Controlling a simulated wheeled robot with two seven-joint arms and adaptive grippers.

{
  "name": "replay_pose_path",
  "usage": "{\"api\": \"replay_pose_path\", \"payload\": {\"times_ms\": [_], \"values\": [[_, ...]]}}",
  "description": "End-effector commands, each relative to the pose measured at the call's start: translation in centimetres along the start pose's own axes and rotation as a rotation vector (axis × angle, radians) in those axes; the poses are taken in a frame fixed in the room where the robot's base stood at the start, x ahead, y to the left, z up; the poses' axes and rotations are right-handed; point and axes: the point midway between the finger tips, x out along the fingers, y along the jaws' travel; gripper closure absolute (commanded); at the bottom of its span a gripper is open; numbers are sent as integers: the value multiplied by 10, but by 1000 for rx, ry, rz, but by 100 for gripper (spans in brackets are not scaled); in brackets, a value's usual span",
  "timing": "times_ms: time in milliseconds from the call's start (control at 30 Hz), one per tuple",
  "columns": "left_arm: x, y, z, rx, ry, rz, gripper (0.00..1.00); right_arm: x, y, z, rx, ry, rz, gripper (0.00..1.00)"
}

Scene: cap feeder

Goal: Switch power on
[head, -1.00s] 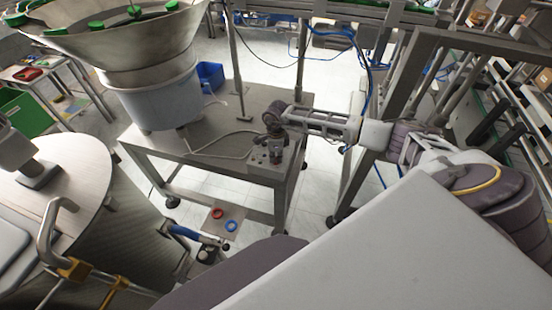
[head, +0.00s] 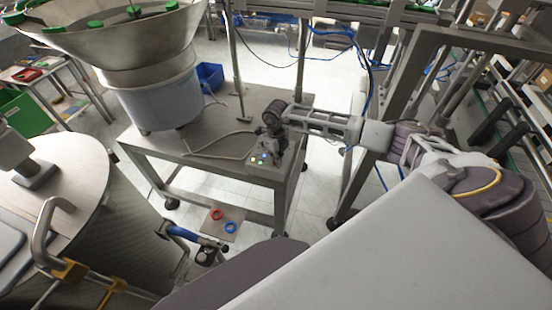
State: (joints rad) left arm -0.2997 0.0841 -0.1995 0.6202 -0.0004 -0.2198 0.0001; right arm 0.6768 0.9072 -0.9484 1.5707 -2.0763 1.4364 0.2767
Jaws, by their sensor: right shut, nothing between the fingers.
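A small control box (head: 257,165) sits on the front right corner of the steel feeder table (head: 205,152). Small lights glow on its top face, looking green, white and bluish. My right gripper (head: 273,152) points down right above and behind the box, its fingers shut and empty. It hides the back part of the box, so I cannot tell the switch's position or whether the fingertips touch it.
A large steel bowl feeder (head: 150,95) with green caps stands on the table's left. A cable (head: 222,145) runs across the tabletop to the box. A steel tank (head: 75,180) is at left, a metal frame (head: 395,100) at right.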

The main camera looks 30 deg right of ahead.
Motion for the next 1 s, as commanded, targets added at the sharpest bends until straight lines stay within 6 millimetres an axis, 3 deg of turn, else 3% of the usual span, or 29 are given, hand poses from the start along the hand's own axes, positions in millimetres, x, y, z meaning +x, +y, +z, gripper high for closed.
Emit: {"api": "replay_pose_path", "payload": {"times_ms": [700,867,1000], "values": [[1,-6,-1,1,1,-6,100,0,0,0,86,-1,-1,100],[1,-1,-2,-1,2,-1,100,0,0,0,86,-1,-1,82],[1,1,-2,-2,3,1,100,-2,0,1,86,-2,-1,82]]}}
